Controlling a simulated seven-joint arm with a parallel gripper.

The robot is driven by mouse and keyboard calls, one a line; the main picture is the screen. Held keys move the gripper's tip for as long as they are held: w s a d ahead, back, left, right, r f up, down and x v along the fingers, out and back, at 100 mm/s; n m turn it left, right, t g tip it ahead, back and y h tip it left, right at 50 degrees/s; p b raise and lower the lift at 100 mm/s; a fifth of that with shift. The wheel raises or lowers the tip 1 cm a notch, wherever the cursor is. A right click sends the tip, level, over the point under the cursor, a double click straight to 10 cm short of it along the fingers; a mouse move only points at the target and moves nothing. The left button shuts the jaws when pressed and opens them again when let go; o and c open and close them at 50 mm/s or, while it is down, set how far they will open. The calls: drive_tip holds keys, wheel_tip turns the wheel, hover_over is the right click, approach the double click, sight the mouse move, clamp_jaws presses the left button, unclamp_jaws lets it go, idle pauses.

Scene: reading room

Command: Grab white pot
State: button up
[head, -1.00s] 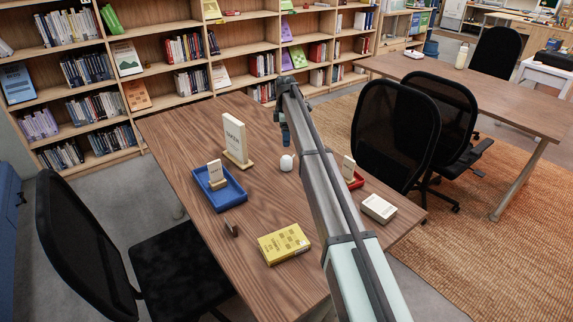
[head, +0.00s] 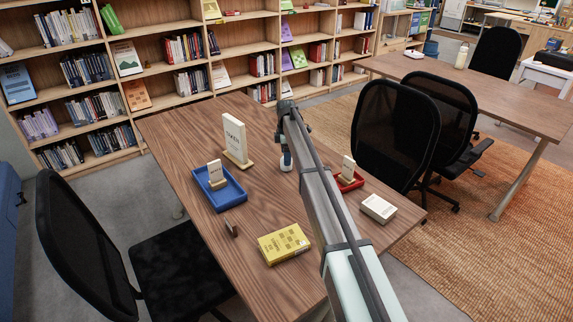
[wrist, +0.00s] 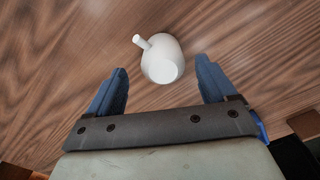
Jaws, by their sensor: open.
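A small white pot (head: 286,164) stands on the wooden table, just below my gripper (head: 284,143) in the head view, and its upper part is hidden there. In the wrist view the white pot (wrist: 163,66) is round, with a short spout or handle pointing up and left. My gripper (wrist: 160,74) is open, with its two blue fingers apart on either side of the view. The pot lies between and slightly beyond the fingertips. I see no contact between them.
A blue tray (head: 231,195) with a small card stand and a larger white sign (head: 235,138) stand left of the pot. A red tray (head: 357,181), a white box (head: 379,208) and a yellow book (head: 284,243) are nearer. Table around the pot is clear.

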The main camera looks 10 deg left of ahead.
drive_tip(key=shift+s+d+f, duration=0.1)
drive_tip(key=shift+f, duration=1.1)
drive_tip(key=shift+d+f, duration=0.1)
drive_tip(key=shift+f, duration=1.05)
drive_tip(key=shift+c, duration=0.3)
drive_tip(key=c, duration=1.1)
